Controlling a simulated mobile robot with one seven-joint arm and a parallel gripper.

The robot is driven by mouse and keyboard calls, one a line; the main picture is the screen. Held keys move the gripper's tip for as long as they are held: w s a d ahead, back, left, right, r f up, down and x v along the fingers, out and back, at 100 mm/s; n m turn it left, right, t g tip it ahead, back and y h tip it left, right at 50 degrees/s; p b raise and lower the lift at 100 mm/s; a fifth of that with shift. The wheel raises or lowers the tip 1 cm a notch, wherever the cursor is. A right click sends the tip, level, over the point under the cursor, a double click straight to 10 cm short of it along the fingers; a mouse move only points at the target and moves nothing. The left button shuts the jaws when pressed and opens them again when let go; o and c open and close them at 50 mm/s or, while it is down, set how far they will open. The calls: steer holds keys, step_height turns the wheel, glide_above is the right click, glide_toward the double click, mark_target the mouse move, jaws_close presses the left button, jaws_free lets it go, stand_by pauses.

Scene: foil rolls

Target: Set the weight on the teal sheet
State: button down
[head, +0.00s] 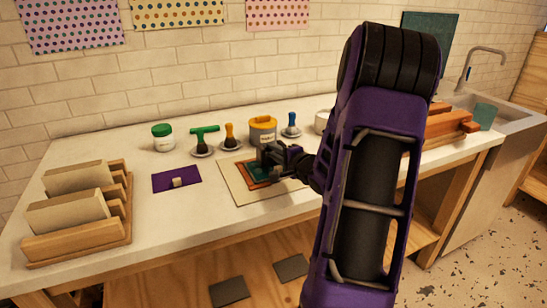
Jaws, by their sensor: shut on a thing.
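The teal sheet (289,182) lies on an orange-brown sheet, which lies on a larger cream sheet (247,193) on the counter.
Behind stand a green-lidded jar (162,138), a green-handled roller (204,137), a yellow-handled tool (230,137), an orange-topped can (263,130) and a blue-handled tool (291,124). A wooden rack (120,215) stands at left. My arm hides much of the right side.

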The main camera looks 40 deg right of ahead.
steer(key=shift+f, duration=0.25)
steer(key=shift+f, duration=0.15)
steer(key=c, duration=1.1)
jaws_free()
steer(key=shift+f, duration=0.15)
steer(key=shift+s+r, duration=0.1)
steer(key=shift+r, duration=0.1)
steer(key=p+v, duration=0.2)
steer(key=v, duration=1)
